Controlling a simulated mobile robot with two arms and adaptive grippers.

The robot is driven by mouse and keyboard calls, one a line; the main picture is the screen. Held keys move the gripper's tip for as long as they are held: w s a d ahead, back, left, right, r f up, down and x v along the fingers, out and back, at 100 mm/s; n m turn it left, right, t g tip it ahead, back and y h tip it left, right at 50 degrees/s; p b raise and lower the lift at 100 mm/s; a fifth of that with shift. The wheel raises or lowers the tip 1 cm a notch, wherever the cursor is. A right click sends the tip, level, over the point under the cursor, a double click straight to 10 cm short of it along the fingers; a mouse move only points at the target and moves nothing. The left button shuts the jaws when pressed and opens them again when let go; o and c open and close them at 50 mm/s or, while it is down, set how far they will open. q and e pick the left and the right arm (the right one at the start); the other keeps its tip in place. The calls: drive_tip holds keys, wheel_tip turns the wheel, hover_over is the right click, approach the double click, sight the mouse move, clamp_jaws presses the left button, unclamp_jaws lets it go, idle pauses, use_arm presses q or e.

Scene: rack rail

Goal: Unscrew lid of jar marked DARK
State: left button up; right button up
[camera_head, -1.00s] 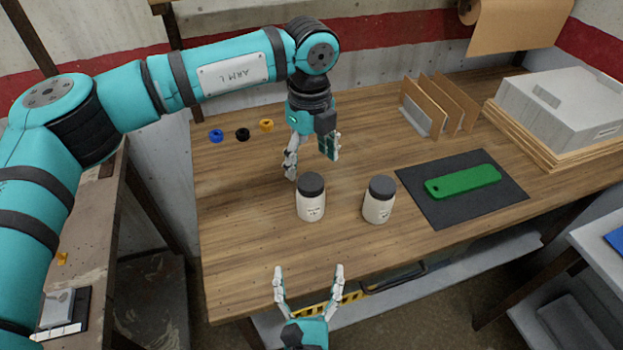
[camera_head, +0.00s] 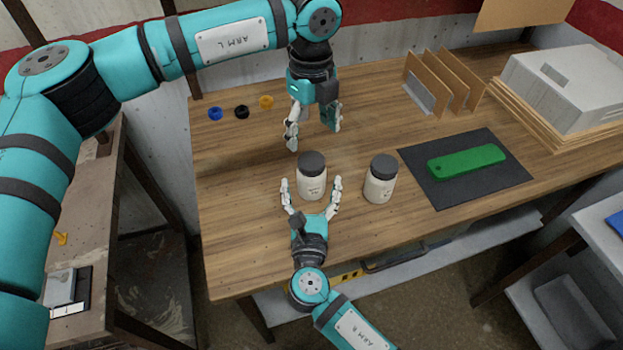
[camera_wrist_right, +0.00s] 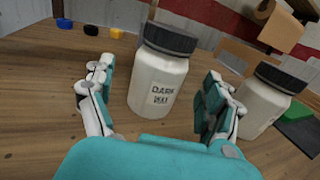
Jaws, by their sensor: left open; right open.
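The jar marked DARK (camera_wrist_right: 158,85) is white with a dark grey lid (camera_wrist_right: 170,38), and stands upright between the open fingers of my right gripper (camera_wrist_right: 155,105) in the right wrist view. In the head view this jar (camera_head: 311,182) is the left of two jars, its lid (camera_head: 312,161) on. My right gripper (camera_head: 311,192) is open at the jar's near side, apparently not gripping it. My left gripper (camera_head: 314,135) is open and empty, pointing down above the table behind the jar. A second similar jar (camera_head: 380,185) stands to the right; its label is not readable.
A dark mat (camera_head: 420,167) with a green bar (camera_head: 466,161) lies right of the jars. Blue, black and orange rings (camera_head: 241,112) lie at the back left. Cardboard dividers (camera_head: 450,85) and a grey box (camera_head: 565,85) stand at the back right. Free table lies left of the jars.

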sight(311, 185)
drive_tip(key=shift+w, duration=1.95)
drive_tip(key=shift+c, duration=0.4)
